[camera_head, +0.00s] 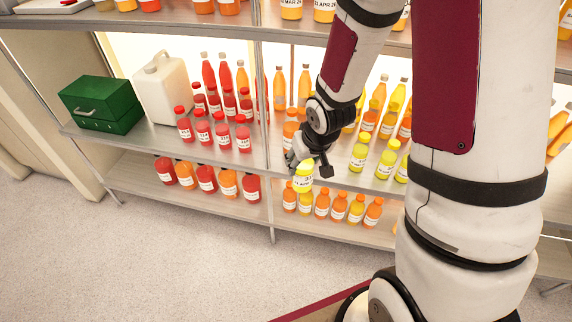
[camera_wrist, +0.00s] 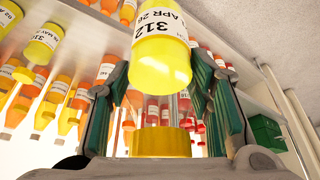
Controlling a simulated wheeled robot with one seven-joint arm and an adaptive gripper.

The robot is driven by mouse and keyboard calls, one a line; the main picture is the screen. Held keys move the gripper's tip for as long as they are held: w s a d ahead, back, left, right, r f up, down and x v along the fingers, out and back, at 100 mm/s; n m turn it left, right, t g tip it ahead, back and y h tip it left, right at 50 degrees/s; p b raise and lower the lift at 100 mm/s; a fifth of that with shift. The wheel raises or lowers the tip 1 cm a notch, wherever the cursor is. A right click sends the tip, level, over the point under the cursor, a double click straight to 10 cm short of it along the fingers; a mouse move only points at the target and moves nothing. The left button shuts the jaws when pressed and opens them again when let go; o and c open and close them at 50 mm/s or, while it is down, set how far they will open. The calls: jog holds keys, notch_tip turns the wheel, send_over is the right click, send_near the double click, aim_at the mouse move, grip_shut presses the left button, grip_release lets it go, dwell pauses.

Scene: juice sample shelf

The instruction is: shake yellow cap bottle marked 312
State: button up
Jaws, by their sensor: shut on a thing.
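A yellow bottle (camera_head: 303,184) hangs below my gripper (camera_head: 298,162) in front of the shelf's middle board, in the head view. In the wrist view, the bottle (camera_wrist: 160,58) shows a white label reading 312 and APR 26. Its yellow cap (camera_wrist: 160,143) is nearest the wrist camera, with a see-through stretch between cap and juice. My gripper (camera_wrist: 161,95) is shut on the upper part of the bottle, one finger on each side. The bottle looks roughly upright in the head view; its base is out of the wrist view.
The middle shelf board (camera_head: 262,160) holds several red, orange and yellow bottles, a white canister (camera_head: 163,90) and a green box (camera_head: 102,104). More bottles stand on the lower board (camera_head: 235,207), close below the held bottle. The floor (camera_head: 170,265) in front is clear.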

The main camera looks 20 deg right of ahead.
jog(key=w+a, duration=0.1)
jog(key=a, duration=0.1)
jog(key=w+a, duration=0.1)
jog(key=shift+w+a, duration=0.3)
jog(key=shift+a, duration=0.05)
dwell(0.9)
jog(key=w+d, duration=0.4)
jog(key=w, duration=0.2)
jog(key=s+a, duration=0.4)
jog(key=s, duration=0.2)
dwell(1.3)
